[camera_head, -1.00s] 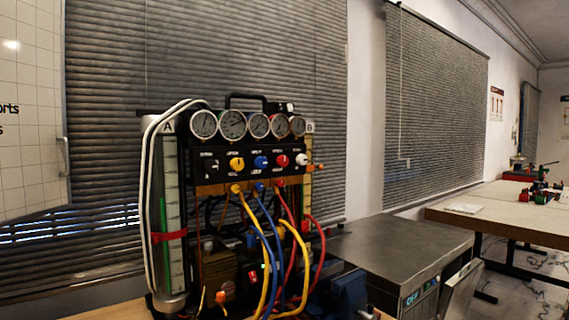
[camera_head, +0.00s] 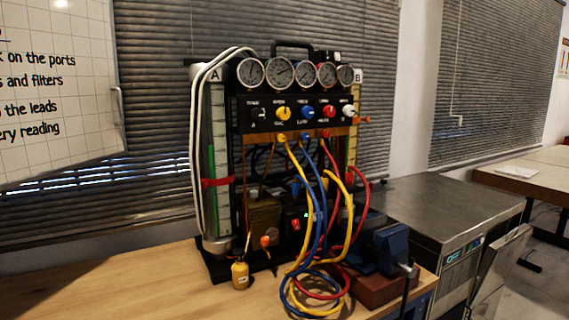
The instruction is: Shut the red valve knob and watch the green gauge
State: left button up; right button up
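The gauge rig stands on a wooden bench in the head view. The red valve knob (camera_head: 325,111) is on its black panel, between a blue knob (camera_head: 307,112) and a white knob (camera_head: 348,110). A row of several round gauges (camera_head: 278,72) sits above the panel. Their faces look white and grey, and I cannot tell which is the green gauge. A tall tube marked A with a green column (camera_head: 211,160) stands at the rig's left, and a tube marked B (camera_head: 352,120) at its right. Neither of my grippers is in view.
Yellow, blue and red hoses hang from the panel and coil on the bench (camera_head: 150,285). A small yellow bottle (camera_head: 240,275) stands at the rig's front left. A blue vise (camera_head: 386,248) is at the right. The bench's left part is clear.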

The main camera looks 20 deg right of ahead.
aim_at(329, 111)
jog(key=k, duration=1)
jog(key=z, duration=1.15)
jog(key=i, duration=0.6)
jog(key=u, duration=0.45)
